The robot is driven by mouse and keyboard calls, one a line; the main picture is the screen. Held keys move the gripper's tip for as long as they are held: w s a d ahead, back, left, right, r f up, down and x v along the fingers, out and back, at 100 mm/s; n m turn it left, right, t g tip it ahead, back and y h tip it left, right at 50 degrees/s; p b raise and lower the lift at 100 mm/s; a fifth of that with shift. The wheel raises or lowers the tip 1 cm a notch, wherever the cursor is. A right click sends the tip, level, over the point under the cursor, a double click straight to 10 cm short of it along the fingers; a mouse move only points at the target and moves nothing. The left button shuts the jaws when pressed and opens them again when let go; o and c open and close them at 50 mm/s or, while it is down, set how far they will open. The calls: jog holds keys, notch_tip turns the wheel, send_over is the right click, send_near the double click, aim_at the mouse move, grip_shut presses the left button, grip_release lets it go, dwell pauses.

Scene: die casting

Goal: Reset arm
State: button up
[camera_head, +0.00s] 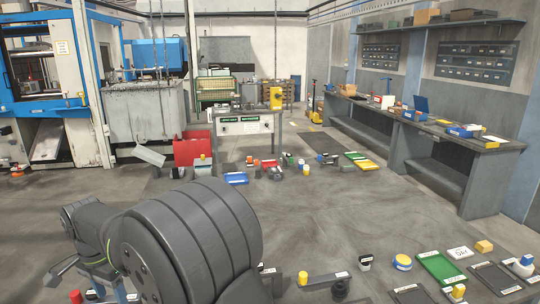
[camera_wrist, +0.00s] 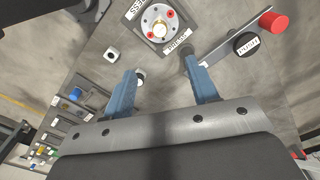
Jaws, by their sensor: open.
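My gripper (camera_wrist: 163,72) is open, with its two blue fingers spread apart and nothing between them. The fingers are mostly hidden there behind the arm.
In the head view, a green tray (camera_head: 440,267) lies at lower right.

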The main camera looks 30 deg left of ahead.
notch_tip(320, 180, down, 17)
jog(key=shift+r, duration=0.2)
notch_tip(320, 180, up, 8)
jog(key=shift+r, duration=0.2)
dwell(0.4)
jog(key=shift+r, duration=1.7)
jog(key=shift+f, duration=0.1)
jog(key=shift+r, duration=2.2)
notch_tip(320, 180, down, 16)
jog(key=shift+r, duration=0.25)
notch_tip(320, 180, up, 9)
jog(key=shift+f, duration=0.2)
